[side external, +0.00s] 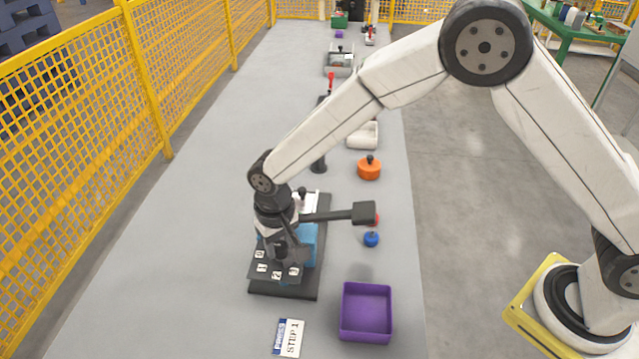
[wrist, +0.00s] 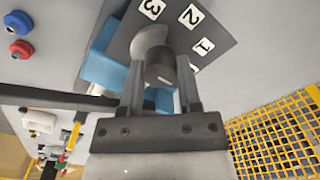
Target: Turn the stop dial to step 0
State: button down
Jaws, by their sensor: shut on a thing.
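The stop dial (wrist: 160,68) is a dark grey round knob in the wrist view, in front of a dark plate (wrist: 222,22) with white number tags 3, 2 and 1. My gripper (wrist: 161,80) is shut on the dial, one finger on each side. A small pale mark shows on the knob, but I cannot tell which number it faces. In the side external view, my gripper (side external: 287,256) is down at the plate (side external: 262,278), whose tags read 0, 1, 2 and 3. It hides most of the dial there.
A purple tray (side external: 345,328) and a card reading "STEP 1" (side external: 289,338) lie in front. Blue (side external: 371,239) and orange (side external: 369,169) knobbed pieces stand to the right. Yellow fencing (side external: 100,100) runs along the left.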

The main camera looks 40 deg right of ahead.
aim_at(280, 245)
jog(key=shift+c, duration=1.4)
grip_release()
jog(key=shift+r, duration=0.1)
jog(key=shift+r, duration=3.85)
